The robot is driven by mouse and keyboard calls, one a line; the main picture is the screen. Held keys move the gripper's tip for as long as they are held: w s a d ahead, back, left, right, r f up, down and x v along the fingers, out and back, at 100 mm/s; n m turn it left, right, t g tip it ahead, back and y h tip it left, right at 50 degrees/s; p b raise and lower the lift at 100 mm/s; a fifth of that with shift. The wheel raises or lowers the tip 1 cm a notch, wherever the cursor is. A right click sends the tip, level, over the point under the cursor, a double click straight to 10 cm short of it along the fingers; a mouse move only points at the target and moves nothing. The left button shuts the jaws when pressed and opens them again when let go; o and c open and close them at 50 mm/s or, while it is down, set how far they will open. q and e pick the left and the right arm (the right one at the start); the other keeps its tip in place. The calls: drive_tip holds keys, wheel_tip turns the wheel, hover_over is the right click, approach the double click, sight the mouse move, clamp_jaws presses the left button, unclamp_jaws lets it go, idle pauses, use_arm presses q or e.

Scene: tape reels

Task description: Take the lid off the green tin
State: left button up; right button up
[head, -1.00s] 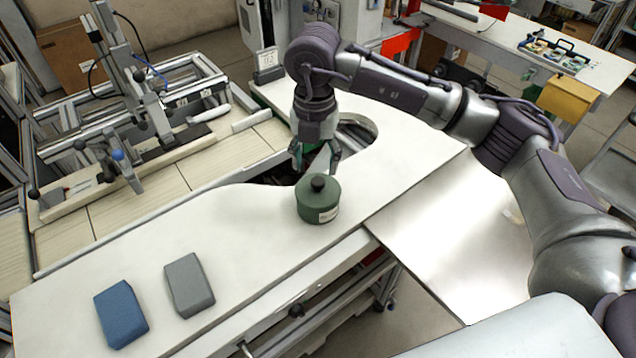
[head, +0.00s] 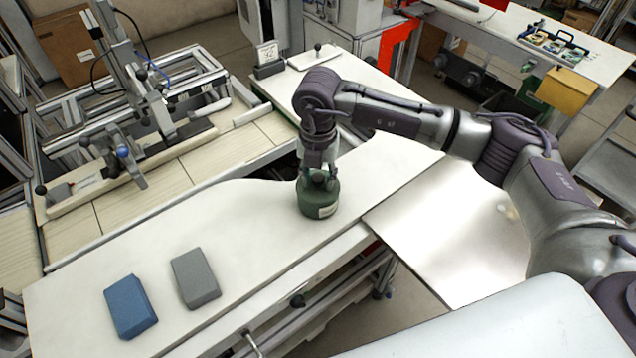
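The green tin (head: 319,204) stands upright on the white worktop (head: 240,215), with a pale label on its side. Its lid, which had a dark round knob a second ago, is on top and mostly covered by my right gripper. My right gripper (head: 318,182) points down directly over the tin, its fingertips at the height of the lid knob. The knob is hidden behind the fingers, so I cannot tell whether they are closed on it. My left gripper is not in view.
A blue block (head: 130,306) and a grey block (head: 195,278) lie on the worktop at the lower left. A bare metal plate (head: 450,225) is right of the tin. A metal frame fixture (head: 150,120) stands at the back left. The worktop between blocks and tin is clear.

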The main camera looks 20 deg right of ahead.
clamp_jaws()
